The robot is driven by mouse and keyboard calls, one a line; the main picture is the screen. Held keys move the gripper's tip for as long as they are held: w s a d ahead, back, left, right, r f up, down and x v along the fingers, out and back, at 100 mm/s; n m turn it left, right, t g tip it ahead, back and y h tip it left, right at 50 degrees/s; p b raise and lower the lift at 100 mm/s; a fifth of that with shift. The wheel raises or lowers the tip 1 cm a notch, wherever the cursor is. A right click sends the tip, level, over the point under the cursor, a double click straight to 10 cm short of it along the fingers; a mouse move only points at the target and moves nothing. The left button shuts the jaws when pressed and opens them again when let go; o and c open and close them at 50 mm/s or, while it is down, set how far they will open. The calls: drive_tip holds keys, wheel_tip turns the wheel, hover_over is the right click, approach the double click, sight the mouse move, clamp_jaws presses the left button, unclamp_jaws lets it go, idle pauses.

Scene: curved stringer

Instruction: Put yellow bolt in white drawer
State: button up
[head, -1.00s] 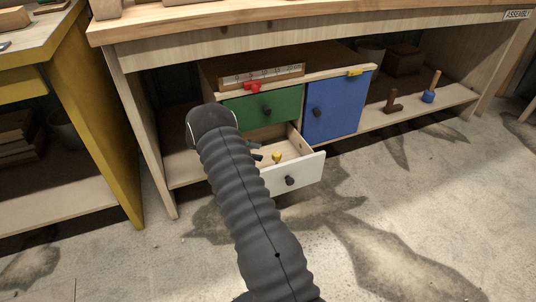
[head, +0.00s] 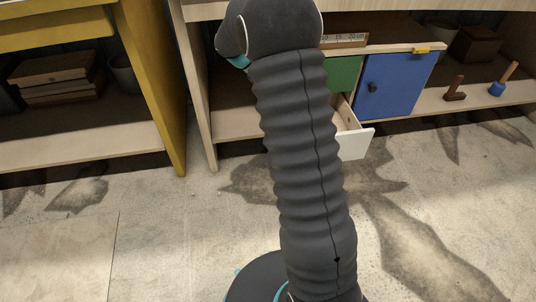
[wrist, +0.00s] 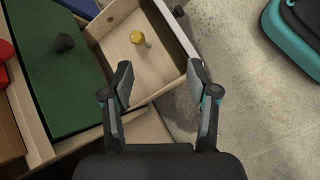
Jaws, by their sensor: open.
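The white drawer (head: 355,143) is pulled out at the lower part of the cabinet; in the head view my arm hides most of it. In the wrist view the drawer's wooden floor (wrist: 125,53) is visible. The yellow bolt (wrist: 138,38) lies inside the drawer, its yellow head toward the far side and its grey shank pointing to the lower right. My gripper (wrist: 160,80) is open and empty, its fingers above the drawer's near end, apart from the bolt. My gripper is hidden in the head view.
A green drawer front (wrist: 50,75) with a dark knob is beside the open drawer. A blue door (head: 398,85) is to its right. A red item (wrist: 4,62) shows at the wrist view's left edge. The floor in front (head: 430,200) is clear.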

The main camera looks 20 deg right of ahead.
drive_tip(key=s+a+r+m+t+y, duration=0.2)
drive_tip(key=s+a+r, duration=0.3)
drive_tip(key=s, duration=0.2)
drive_tip(key=s+a+r+m+t+y, duration=0.2)
drive_tip(key=s+a+r, duration=0.35)
drive_tip(key=s, duration=0.25)
drive_tip(key=s+a+m+t+y, duration=0.3)
drive_tip(key=s+a, duration=0.5)
drive_tip(key=s, duration=0.6)
drive_tip(key=shift+m+t+y, duration=0.4)
drive_tip(key=shift+m+t, duration=0.2)
drive_tip(key=shift+t, duration=0.4)
